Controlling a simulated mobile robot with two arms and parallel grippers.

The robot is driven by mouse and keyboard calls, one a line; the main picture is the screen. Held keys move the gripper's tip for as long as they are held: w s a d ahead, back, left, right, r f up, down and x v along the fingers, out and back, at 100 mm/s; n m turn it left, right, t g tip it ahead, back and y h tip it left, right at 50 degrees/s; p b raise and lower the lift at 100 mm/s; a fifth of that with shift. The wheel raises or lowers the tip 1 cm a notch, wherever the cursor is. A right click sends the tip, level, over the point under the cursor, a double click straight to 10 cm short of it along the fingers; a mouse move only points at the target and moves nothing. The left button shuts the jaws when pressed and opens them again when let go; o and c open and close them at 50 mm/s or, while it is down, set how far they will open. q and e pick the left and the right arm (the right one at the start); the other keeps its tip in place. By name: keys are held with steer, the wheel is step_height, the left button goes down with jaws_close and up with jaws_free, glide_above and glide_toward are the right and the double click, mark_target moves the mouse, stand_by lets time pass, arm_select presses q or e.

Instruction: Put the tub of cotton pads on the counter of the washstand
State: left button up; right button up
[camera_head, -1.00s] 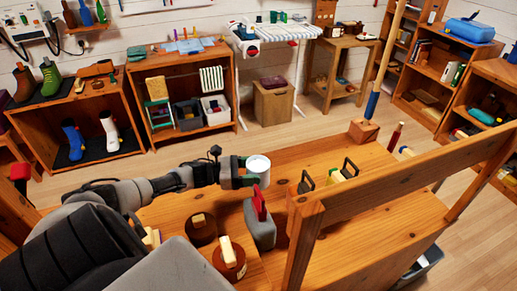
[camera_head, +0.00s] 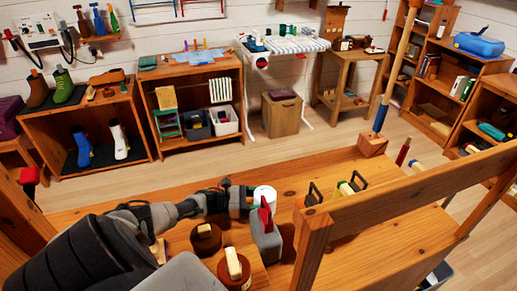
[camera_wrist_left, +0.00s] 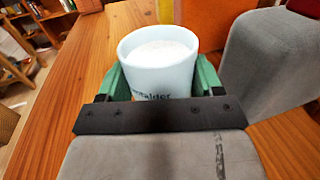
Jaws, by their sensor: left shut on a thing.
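The tub of cotton pads is a white open cylinder (camera_head: 264,195) with white filling and dark lettering. My left gripper (camera_head: 250,198) is shut on it, low over or on the wooden counter (camera_head: 330,174). I cannot tell whether its base touches the wood. In the left wrist view the tub (camera_wrist_left: 160,62) is upright between the green fingers of my left gripper (camera_wrist_left: 163,82), and its base is hidden. My right gripper is not in view.
A grey block with a red part (camera_head: 266,236) stands close to the tub. Brown round pieces with pale blocks (camera_head: 234,266) lie nearer me. Black-handled items (camera_head: 350,188) and a wooden rail (camera_head: 420,195) are to the right.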

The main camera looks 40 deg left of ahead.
arm_select(q)
steer(key=o, duration=1)
steer(key=shift+f, duration=0.1)
